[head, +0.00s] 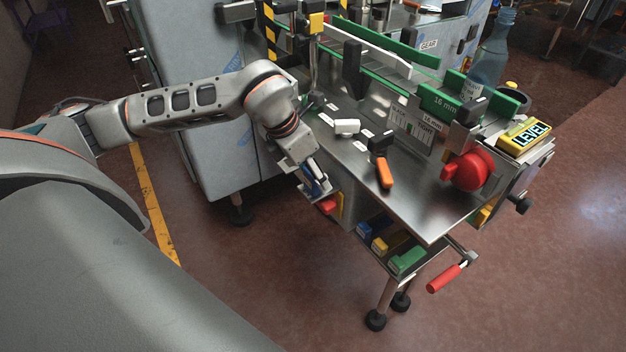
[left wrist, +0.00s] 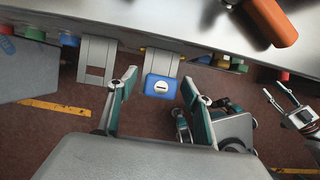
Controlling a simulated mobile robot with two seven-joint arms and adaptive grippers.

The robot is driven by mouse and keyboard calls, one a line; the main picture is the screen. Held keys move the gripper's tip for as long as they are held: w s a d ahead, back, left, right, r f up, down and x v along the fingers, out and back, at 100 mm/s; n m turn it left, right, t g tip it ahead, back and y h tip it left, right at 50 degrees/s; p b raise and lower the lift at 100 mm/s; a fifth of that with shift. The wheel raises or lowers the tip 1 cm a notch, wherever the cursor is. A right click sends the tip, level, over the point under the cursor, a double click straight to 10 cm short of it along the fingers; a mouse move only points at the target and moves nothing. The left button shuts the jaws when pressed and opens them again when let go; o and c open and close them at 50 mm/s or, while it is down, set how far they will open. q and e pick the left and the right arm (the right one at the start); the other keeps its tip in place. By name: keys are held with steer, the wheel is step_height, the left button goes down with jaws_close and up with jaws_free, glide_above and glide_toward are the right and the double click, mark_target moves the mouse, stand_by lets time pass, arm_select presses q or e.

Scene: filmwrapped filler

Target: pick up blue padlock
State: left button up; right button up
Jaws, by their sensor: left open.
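The blue padlock (left wrist: 160,86) shows in the left wrist view as a blue block with a round, light, slotted face. It hangs below a grey plate at the underside of the table edge. My left gripper (left wrist: 160,80) is open, with one teal-padded finger on each side of the padlock in the picture and visible gaps. I cannot tell whether the fingers reach its depth. In the head view my left gripper (head: 317,184) is low beside the table's left edge, and the padlock cannot be clearly told apart there.
The steel table (head: 430,215) carries an orange-handled tool (head: 384,172), a white piece (head: 346,127) and a red knob (head: 468,170). Coloured blocks (head: 407,259) fill a shelf below. A red crank handle (head: 444,279) sticks out at the front. Floor in front is clear.

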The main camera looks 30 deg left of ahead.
arm_select(q)
steer(key=c, duration=1.3)
steer(key=shift+r, duration=0.1)
